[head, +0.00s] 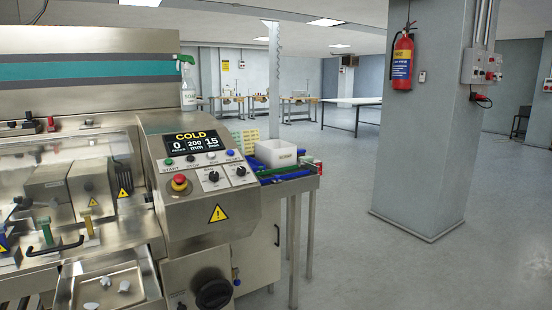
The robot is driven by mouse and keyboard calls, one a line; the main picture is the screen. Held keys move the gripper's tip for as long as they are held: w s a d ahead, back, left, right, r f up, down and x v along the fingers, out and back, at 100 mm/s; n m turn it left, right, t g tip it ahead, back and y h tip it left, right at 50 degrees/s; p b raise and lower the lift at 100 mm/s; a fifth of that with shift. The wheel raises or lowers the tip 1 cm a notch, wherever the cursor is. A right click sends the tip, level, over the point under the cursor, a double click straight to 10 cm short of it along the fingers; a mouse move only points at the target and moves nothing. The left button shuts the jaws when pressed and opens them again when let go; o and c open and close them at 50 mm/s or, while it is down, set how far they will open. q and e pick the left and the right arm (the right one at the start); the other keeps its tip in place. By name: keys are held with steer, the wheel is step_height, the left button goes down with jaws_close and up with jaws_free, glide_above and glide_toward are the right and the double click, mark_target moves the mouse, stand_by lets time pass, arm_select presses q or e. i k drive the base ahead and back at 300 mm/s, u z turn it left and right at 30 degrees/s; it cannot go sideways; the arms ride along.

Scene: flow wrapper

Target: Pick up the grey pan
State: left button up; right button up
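A shallow grey metal pan (112,297) is at the lower left in the head view, at the front of the wrapping machine. A few small pale pieces appear to lie in it. The bottom of the picture cuts off its near side. Neither of my grippers shows in this view.
The machine's control panel (200,150), reading COLD, stands right of the pan, with a red stop button (179,183). A black knob (213,293) sits below it. A side table holds a white bin (275,153). The floor (340,260) is clear up to a grey pillar (425,140).

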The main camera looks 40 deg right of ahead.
mark_target(87, 288)
steer(key=u, duration=0.4)
steer(key=k, duration=0.5)
steer(key=u, duration=1.1)
steer(key=i, duration=0.75)
steer(key=z, duration=0.5)
steer(key=i, duration=0.95)
steer(key=z, duration=0.95)
